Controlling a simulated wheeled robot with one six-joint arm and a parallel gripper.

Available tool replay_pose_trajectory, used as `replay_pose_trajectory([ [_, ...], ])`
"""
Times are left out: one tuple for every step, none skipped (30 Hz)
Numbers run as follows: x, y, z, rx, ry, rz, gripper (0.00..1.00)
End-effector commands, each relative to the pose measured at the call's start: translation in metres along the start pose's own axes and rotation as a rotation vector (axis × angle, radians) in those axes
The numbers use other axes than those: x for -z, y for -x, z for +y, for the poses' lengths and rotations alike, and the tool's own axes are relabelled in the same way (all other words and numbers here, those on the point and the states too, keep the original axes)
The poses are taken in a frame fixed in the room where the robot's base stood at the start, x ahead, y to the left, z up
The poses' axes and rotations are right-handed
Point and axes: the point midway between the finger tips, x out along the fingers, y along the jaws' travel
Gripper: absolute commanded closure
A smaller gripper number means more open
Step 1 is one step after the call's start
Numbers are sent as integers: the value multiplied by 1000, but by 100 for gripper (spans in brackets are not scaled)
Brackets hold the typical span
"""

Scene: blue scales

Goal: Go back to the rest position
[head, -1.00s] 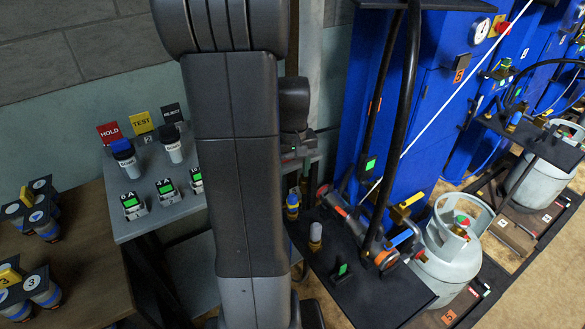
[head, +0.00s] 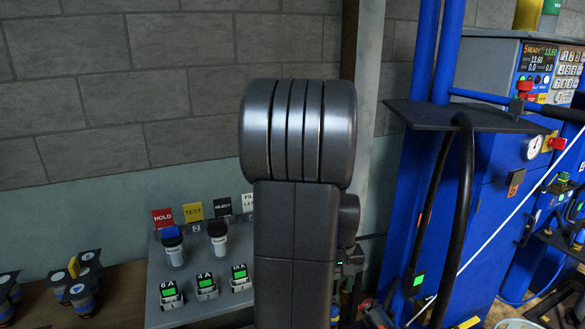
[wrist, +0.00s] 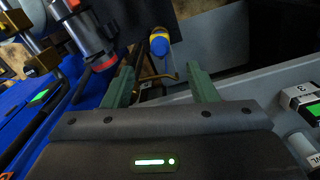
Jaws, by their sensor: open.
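In the wrist view my gripper (wrist: 162,78) has its two green fingers spread apart, with nothing held between them. Beyond the fingertips, a blue-and-yellow capped piece (wrist: 160,46) stands on the dark shelf, apart from the fingers as far as I can tell. In the head view my upright dark arm fills the middle and hides most of the gripper; only a small part shows at its right side.
A grey bench (head: 195,300) with sample jars (head: 173,246), green-lit blocks (head: 205,287) and HOLD, TEST and REJECT signs stands left of my arm. Blue scale cabinets (head: 470,190) with a black hose (head: 463,200) stand close on the right. A block wall is behind.

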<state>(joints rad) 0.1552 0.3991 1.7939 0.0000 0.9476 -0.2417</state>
Motion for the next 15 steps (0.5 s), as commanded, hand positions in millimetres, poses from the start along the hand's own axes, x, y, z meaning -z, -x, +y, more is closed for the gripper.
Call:
replay_pose_trajectory([
  [-1, -10, 0, 1, 0, -5, 47],
  [-1, -15, 0, 2, 0, -6, 47],
  [-1, -23, 0, 2, 0, -6, 47],
  [-1, -29, 0, 2, 0, -7, 47],
  [-1, -35, 0, 2, 0, -6, 47],
  [-1, -43, 0, 2, 0, -6, 47],
  [-1, -49, 0, 2, 0, -7, 47],
  [-1, -54, 0, 2, 0, -6, 47],
  [-2, -62, 0, 2, 0, -7, 47],
  [-1, -67, 0, 1, 0, -6, 47],
  [-1, -73, 0, 2, 0, -6, 47],
  [-1, -80, 0, 1, 0, -6, 47],
  [-1, -85, 0, 1, 0, -6, 47],
  [-1, -91, 0, 1, 0, -6, 47],
  [-2, -97, 0, 2, 0, -6, 47],
])
